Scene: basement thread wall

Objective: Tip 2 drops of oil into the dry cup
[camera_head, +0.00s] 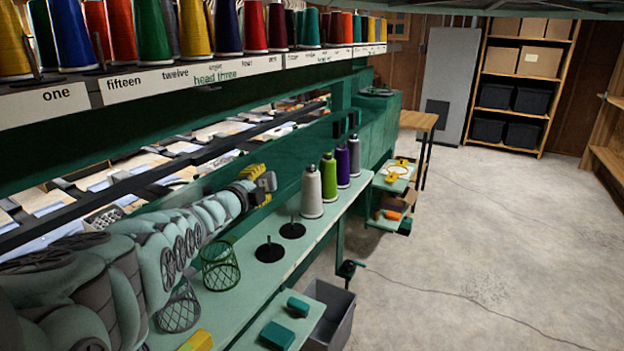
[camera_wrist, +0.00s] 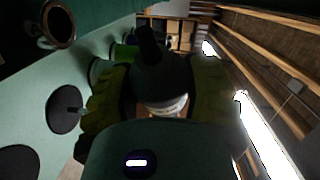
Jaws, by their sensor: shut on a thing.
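My gripper (camera_head: 264,186), with yellow fingers, is above the pale green shelf, left of the thread cones. In the wrist view my gripper (camera_wrist: 163,88) is shut on a dark bottle-like thing (camera_wrist: 162,76) with a black spout and a pale band. It looks like an oiler; I see no drops. In the head view it is mostly hidden at the fingers. A small round cup (camera_wrist: 57,22) with a pale rim and dark brown inside shows at the wrist view's top left, apart from the bottle. I cannot tell whether it is dry. I cannot make it out in the head view.
Thread cones, white (camera_head: 311,191), green (camera_head: 329,178), purple and grey, stand on the shelf (camera_head: 250,292). Two black peg stands (camera_head: 270,251) (camera_head: 292,230) and wire baskets (camera_head: 220,267) are nearer. Teal blocks (camera_head: 278,335) lie in front. Floor to the right is clear.

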